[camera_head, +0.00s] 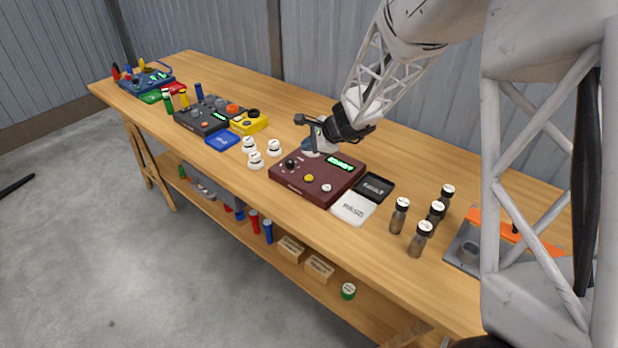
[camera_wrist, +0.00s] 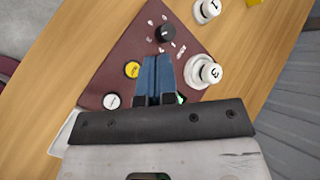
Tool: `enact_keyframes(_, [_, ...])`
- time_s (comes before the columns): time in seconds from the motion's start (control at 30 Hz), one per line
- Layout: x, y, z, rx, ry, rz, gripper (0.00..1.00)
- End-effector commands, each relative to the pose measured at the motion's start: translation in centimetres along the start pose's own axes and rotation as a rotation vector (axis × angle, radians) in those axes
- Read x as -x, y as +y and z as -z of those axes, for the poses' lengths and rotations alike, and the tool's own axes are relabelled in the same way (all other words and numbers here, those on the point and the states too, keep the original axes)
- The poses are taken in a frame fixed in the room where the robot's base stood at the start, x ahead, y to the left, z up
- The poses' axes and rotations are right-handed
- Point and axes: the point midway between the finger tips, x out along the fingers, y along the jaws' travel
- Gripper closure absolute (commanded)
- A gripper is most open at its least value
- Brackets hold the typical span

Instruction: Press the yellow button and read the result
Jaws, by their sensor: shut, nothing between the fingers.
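A maroon device box (camera_head: 318,192) stands on the wooden bench, and it also shows in the wrist view (camera_wrist: 112,66). On its top are a yellow button (camera_head: 309,178), a white button (camera_head: 326,187), a black knob (camera_head: 290,164) and a display (camera_head: 340,164) with lit green text that looks like "READY". The yellow button (camera_wrist: 132,69) lies left of my fingers in the wrist view. My gripper (camera_wrist: 155,60) is shut and empty, above the box. A white-capped piece marked 3 (camera_wrist: 208,72) sits at the box's far side. The display is mostly hidden in the wrist view.
Several white-capped pieces (camera_head: 256,160) stand left of the box. A black tray (camera_head: 374,186) and a white card (camera_head: 353,208) lie to its right, then several brown bottles (camera_head: 399,216). Other devices (camera_head: 210,117) stand farther left. Bare bench lies in front.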

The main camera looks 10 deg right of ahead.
Motion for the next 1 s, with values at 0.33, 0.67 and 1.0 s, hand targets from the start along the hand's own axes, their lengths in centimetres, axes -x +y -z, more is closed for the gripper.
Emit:
enact_keyframes(0.33, [-0.8, 0.6, 0.6, -0.001, 0.000, -0.001, 1.00])
enact_keyframes(0.67, [-2.9, 2.2, 2.1, -0.001, 0.000, -0.001, 1.00])
enact_keyframes(1.0, [-5.2, 3.8, 3.8, -0.001, 0.000, -0.001, 1.00])
